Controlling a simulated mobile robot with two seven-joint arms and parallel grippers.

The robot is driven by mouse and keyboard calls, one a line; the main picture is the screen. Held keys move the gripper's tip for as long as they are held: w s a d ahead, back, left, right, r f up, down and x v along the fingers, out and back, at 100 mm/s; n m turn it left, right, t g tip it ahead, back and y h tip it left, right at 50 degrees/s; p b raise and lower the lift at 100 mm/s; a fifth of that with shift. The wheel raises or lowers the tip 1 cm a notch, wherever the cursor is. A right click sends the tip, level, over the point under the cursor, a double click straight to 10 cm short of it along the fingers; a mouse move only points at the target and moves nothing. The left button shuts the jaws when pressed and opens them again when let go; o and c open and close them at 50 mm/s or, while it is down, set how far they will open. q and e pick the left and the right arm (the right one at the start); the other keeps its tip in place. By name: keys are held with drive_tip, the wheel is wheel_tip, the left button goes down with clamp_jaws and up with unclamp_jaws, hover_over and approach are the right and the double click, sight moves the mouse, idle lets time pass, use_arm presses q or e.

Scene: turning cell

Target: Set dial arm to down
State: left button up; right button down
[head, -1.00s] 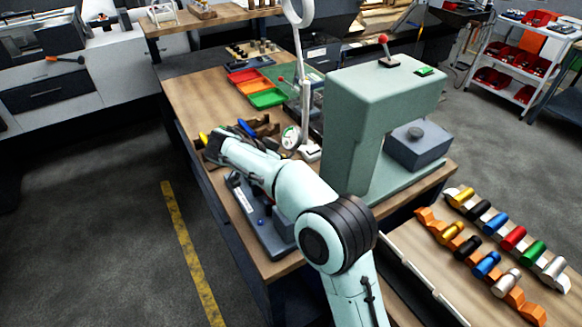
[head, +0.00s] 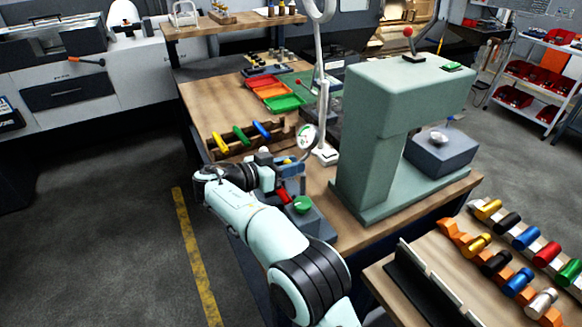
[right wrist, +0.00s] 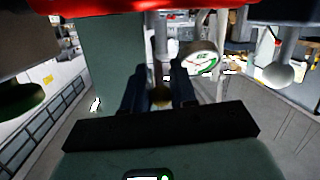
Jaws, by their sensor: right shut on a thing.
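A round white dial (head: 307,137) with a green mark stands over the bench, beside the white lamp stand. It also shows in the right wrist view (right wrist: 197,62). My right gripper (head: 292,168) is just below and to the left of the dial in the head view. In the right wrist view its dark fingers (right wrist: 160,92) are closed about a small brass-coloured part (right wrist: 160,98). I cannot tell how this part joins the dial, and the dial's arm is not clearly visible. My left gripper is not in view.
A fixture with a green knob (head: 302,204) and a red part (head: 283,195) sits close below my gripper. A rack of coloured handles (head: 240,135) stands behind. The large green press (head: 400,110) stands to the right. Red and green trays (head: 284,103) lie farther back.

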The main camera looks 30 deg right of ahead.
idle(0.3)
drive_tip(key=c, duration=1)
unclamp_jaws()
drive_tip(key=shift+c, duration=0.2)
drive_tip(key=a+r, duration=0.2)
drive_tip(key=a, duration=1.1)
drive_tip(key=shift+r, duration=0.25)
drive_tip(key=shift+s, duration=0.1)
drive_tip(key=shift+a, duration=0.1)
